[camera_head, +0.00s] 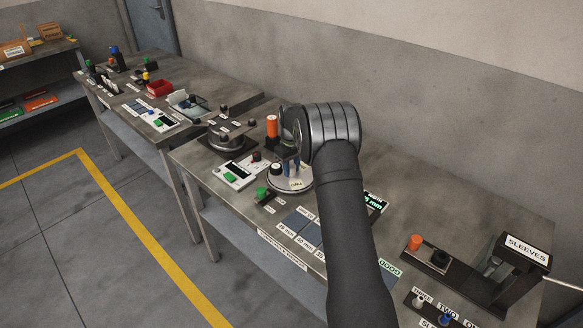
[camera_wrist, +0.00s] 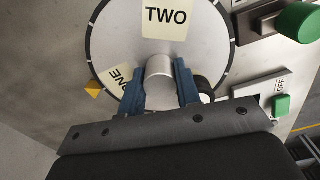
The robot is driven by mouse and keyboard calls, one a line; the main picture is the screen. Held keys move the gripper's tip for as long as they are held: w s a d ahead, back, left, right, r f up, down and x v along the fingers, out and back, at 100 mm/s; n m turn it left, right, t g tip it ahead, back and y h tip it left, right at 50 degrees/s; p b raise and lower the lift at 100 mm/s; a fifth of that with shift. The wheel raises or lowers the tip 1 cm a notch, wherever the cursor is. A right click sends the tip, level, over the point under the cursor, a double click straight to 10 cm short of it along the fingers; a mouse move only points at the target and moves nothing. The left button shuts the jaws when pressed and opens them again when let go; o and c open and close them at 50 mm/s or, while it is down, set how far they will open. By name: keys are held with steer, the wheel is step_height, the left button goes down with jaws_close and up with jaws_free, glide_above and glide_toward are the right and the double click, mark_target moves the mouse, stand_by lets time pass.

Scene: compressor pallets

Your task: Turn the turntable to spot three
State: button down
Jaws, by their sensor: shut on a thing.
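The turntable (camera_wrist: 108,38) is a pale round disc with ticks on its dark rim. Its TWO card (camera_wrist: 166,18) lies at the top of the wrist view, and its ONE card (camera_wrist: 121,77) lies at the left, close to an orange pointer (camera_wrist: 93,89) beside the rim. My gripper (camera_wrist: 160,80) has its blue fingers shut on a silver cylinder (camera_wrist: 159,66) on the disc. A dark round part shows just right of the fingers. In the head view the turntable (camera_head: 287,187) is partly hidden by my arm. No THREE card is visible on it.
Left of the turntable are a control box with a green button (camera_head: 232,177) and a green knob (camera_head: 261,192). An orange cylinder (camera_head: 272,126) stands behind. Another round labelled fixture (camera_head: 225,142) is farther left. A SLEEVES rack (camera_head: 524,250) stands at the right.

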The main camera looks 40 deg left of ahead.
steer(key=shift+n, duration=3.4)
steer(key=shift+a+n, duration=0.1)
steer(key=shift+n, duration=10.1)
steer(key=c, duration=1.1)
jaws_free()
steer(key=shift+o, duration=0.2)
